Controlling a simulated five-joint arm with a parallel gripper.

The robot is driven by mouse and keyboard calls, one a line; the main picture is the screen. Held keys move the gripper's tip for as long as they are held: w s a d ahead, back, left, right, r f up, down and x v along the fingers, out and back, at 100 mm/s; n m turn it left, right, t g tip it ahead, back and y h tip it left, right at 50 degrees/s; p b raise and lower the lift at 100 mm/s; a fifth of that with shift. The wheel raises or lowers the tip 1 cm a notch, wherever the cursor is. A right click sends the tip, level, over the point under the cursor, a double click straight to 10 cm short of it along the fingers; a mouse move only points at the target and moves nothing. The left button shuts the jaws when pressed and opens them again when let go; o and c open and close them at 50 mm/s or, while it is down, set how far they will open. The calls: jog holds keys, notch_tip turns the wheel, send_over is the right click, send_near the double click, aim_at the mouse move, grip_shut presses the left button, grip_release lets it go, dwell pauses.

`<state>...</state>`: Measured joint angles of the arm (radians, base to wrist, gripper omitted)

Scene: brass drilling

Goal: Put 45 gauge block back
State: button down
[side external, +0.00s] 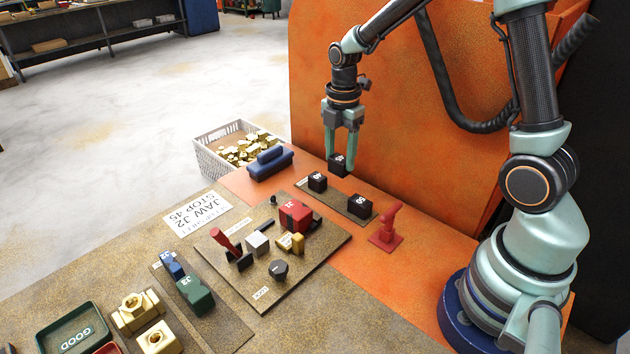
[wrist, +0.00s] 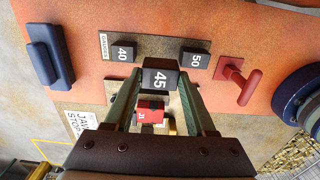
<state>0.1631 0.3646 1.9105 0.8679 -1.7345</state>
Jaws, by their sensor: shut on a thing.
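My gripper (side external: 342,148) is shut on the black 45 gauge block (side external: 338,165), which hangs between the fingertips above the orange mat. In the wrist view, the block (wrist: 160,77) shows its white 45 facing the camera. The brown gauge plate (side external: 337,195) holds the 40 block (side external: 317,182) at one end and the 50 block (side external: 359,206) at the other, with a bare space between them. In the wrist view, the held block appears between the 40 block (wrist: 124,52) and the 50 block (wrist: 196,58). Its exact height is hard to tell.
A red handled piece (side external: 387,230) stands beside the 50 end. A blue handled piece (side external: 270,162) lies near the 40 end. The fixture board with a red jaw block (side external: 295,215) is in front. A white crate of brass parts (side external: 240,148) stands at the far left.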

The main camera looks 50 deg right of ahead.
notch_tip(320, 180, down, 8)
jog(key=shift+w+f, duration=0.1)
dwell(0.4)
jog(key=c, duration=0.5)
grip_release()
jog(key=shift+f, duration=0.1)
